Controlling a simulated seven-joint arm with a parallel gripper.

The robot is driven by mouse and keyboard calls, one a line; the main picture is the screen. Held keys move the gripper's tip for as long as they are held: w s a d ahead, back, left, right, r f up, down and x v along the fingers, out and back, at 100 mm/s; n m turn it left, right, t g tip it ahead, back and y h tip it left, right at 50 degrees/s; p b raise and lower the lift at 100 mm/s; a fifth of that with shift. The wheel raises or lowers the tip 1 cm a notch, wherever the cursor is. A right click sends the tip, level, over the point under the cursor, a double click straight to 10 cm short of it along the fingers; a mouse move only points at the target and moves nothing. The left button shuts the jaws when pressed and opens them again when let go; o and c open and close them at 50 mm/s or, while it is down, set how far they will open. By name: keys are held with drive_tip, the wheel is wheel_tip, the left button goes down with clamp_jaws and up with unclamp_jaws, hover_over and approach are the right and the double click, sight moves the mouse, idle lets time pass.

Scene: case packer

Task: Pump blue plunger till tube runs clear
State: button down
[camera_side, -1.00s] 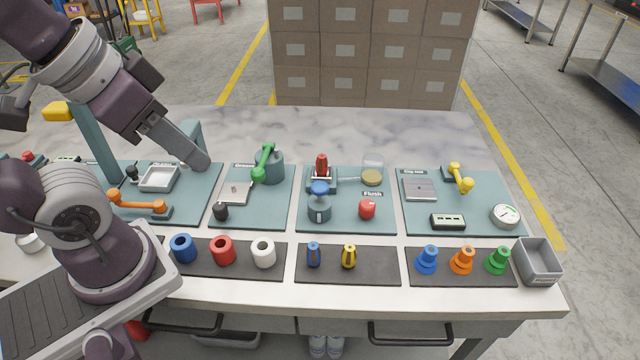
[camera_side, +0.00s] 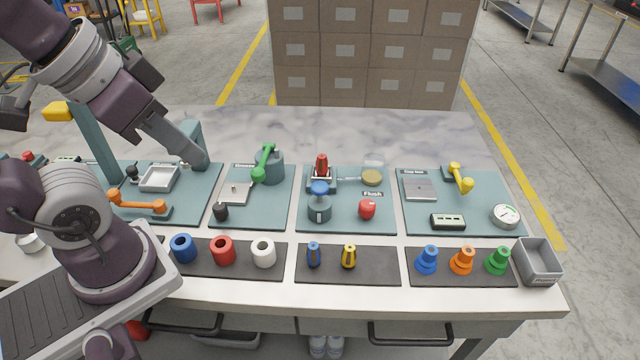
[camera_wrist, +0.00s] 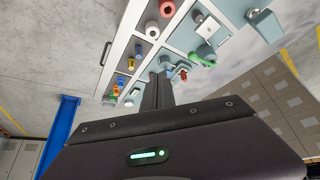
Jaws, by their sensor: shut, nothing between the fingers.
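A clear tube (camera_side: 350,179) runs from near the red part (camera_side: 322,166) to a clear jar (camera_side: 373,172) with yellowish contents. I cannot tell the tube's colour at this size. My gripper (camera_side: 203,163) is shut and empty above the left panel, well to the left of the plunger. In the wrist view, my shut fingers (camera_wrist: 158,92) point toward the bench and partly cover the panels.
A red knob (camera_side: 367,209) stands right of the pump. A green-handled lever (camera_side: 263,162) rises between my gripper and the pump. Dark mats with collars, small blue and yellow pieces, and coloured cones line the front. A grey bin (camera_side: 537,241) is at right.

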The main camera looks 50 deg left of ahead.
idle(0.8)
drive_tip(key=w+a+r+m+t+y, duration=0.25)
drive_tip(key=w+a, duration=0.45)
drive_tip(key=w, duration=0.4)
drive_tip(key=m+g+h, duration=0.1)
drive_tip(key=m+h, duration=0.8)
drive_tip(key=m, duration=0.5)
hover_over(314, 186)
wheel_tip(314, 186, down, 11)
drive_tip(key=shift+r+y, duration=0.15)
drive_tip(key=shift+y, duration=0.1)
drive_tip(key=shift+f, duration=4.4)
